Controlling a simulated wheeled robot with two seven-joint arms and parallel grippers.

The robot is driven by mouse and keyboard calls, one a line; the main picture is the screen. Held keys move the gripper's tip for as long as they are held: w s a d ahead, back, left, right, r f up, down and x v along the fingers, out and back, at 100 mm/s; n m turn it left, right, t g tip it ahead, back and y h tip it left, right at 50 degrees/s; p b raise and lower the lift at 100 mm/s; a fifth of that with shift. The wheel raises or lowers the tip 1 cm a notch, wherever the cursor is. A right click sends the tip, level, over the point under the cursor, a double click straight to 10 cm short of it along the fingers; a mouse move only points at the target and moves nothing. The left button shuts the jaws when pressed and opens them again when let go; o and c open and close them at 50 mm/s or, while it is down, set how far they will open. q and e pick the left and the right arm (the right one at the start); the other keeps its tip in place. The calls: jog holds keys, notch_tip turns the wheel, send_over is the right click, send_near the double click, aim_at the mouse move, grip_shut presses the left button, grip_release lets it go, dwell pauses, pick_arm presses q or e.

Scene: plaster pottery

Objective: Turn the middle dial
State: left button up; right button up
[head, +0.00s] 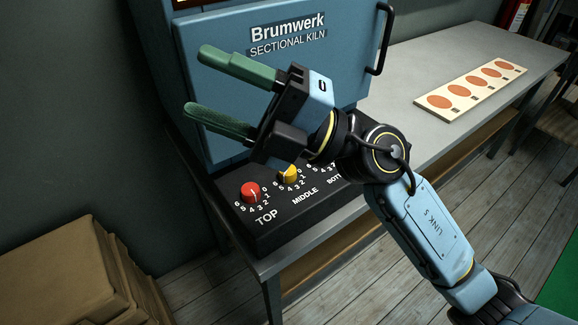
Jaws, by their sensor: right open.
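The blue kiln (200,45) stands on a grey bench with a black control panel (262,232) at its front. The middle dial (289,174) is yellow, labelled MIDDLE, and partly covered from above by my right gripper. The red top dial (251,192) sits to its left, labelled TOP. The third dial is hidden behind my right arm; only part of its scale and label show. My right gripper (212,88) is open and empty, with green fingers pointing left, in front of the kiln door and above the panel. My left gripper is not in view.
A board with several orange discs (471,91) lies on the grey bench (415,65) to the right. The kiln's black door handle (382,40) is at its right edge. Cardboard boxes (75,270) stand at lower left. Wooden floor shows in front.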

jog(key=s+a+f+n+g+h, duration=0.3)
jog(key=a+f+n+g+h, duration=0.1)
jog(key=f+n+h, duration=0.25)
jog(key=m+t+h, duration=0.3)
jog(key=t+h, duration=0.5)
jog(key=h, duration=0.7)
send_near(289, 171)
jog(key=b+x, duration=0.2)
jog(key=x, duration=0.7)
jog(key=shift+w+r, duration=0.15)
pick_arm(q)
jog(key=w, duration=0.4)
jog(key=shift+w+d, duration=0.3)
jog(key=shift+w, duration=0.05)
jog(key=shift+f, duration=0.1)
pick_arm(e)
jog(key=shift+n, duration=0.25)
jog(key=c, duration=1)
jog(key=shift+o, duration=0.2)
